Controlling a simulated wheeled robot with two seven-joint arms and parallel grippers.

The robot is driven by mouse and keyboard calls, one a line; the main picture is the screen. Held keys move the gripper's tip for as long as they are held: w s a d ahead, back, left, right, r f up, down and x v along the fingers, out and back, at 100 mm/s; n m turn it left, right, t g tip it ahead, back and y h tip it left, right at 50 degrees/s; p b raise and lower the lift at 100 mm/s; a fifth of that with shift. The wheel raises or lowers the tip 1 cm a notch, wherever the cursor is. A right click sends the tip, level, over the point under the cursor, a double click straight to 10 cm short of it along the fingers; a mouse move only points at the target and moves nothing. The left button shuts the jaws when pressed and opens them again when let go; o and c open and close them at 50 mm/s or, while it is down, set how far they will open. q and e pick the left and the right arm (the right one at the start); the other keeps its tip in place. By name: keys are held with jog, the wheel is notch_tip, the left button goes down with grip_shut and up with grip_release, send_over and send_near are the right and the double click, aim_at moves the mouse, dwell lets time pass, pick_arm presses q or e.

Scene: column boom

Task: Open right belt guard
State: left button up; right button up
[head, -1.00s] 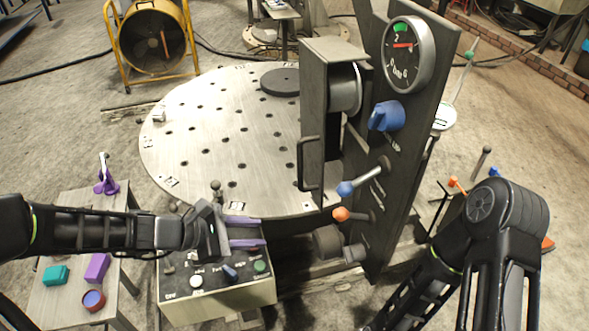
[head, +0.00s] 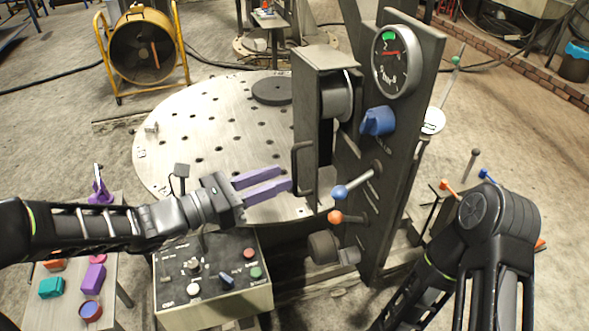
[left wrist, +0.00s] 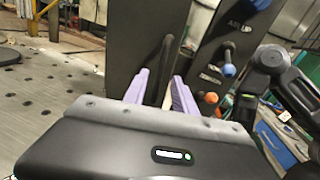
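The belt guard (head: 311,95) is a dark box on the left side of the upright panel, around a grey pulley (head: 338,95). It appears closed. Its black bar handle (head: 295,168) faces left and also shows in the left wrist view (left wrist: 166,58). My left gripper (head: 285,179) is open, its purple fingers pointing right, with the tips close to the handle's left side. In the left wrist view the handle lines up between the fingers of the left gripper (left wrist: 160,80); I cannot tell whether it touches them. My right arm is at the right; its gripper is out of view.
The panel carries a gauge (head: 399,62), a blue knob (head: 377,121), a blue-tipped lever (head: 357,184) and an orange-tipped lever (head: 347,217). A round perforated table (head: 190,160) lies behind my left arm. A control box (head: 213,279) stands below it.

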aim_at(295, 171)
pick_arm(q)
jog(key=x, duration=0.5)
grip_shut()
dwell(1.4)
